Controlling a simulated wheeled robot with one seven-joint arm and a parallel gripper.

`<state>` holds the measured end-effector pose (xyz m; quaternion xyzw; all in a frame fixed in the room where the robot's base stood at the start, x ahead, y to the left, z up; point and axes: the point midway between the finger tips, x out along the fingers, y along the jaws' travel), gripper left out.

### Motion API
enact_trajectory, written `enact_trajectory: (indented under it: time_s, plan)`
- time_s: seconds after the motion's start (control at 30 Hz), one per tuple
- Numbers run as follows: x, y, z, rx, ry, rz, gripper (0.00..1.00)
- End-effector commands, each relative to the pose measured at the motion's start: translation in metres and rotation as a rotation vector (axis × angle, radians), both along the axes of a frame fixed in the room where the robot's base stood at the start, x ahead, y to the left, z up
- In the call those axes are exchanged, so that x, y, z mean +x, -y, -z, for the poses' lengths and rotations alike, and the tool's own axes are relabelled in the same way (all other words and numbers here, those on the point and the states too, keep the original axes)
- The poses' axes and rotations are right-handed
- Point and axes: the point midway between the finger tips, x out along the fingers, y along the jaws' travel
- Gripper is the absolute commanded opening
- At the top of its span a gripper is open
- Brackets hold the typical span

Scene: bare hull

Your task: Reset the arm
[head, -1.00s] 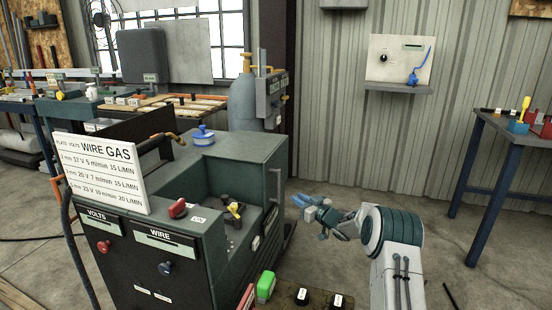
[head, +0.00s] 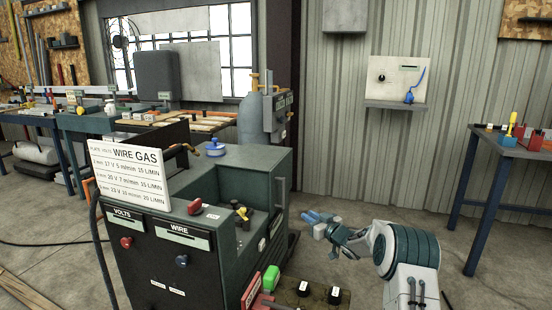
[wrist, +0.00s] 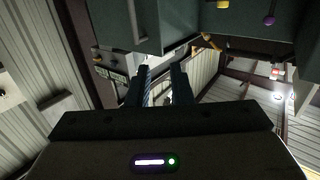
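My gripper (head: 312,218) is low at the right of the dark green welding machine (head: 258,165) in the head view, with its blue fingers pointing left toward the machine's side. In the wrist view my gripper (wrist: 162,75) shows two dark blue fingers with a clear gap between them. Nothing is held in the gap. My arm is bent and reaches up from the bottom right of the head view. I cannot tell the exact distance from the fingers to the machine.
A blue-legged table (head: 488,147) with small tools stands at the right. A wall shelf (head: 395,104) holds a panel and a blue item. A gas cylinder (head: 251,115) stands behind the machine. The floor (head: 350,205) between the arm and the wall looks clear.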

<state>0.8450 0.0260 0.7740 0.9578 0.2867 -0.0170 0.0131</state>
Motion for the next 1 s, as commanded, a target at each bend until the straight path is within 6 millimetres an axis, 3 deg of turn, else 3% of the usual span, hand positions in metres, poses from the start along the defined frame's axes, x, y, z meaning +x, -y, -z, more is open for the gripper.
enact_trajectory:
  time_s: [0.33, 0.53, 0.77, 1.0]
  plan:
    - [-0.012, 0.004, -0.059, -0.086, -0.071, 0.122, 0.2]
    - [-0.039, 0.015, -0.112, -0.168, -0.16, 0.248, 0.2]
    - [-0.103, 0.033, -0.173, -0.269, -0.323, 0.414, 0.2]
    - [-0.198, 0.048, -0.218, -0.337, -0.53, 0.547, 0.2]
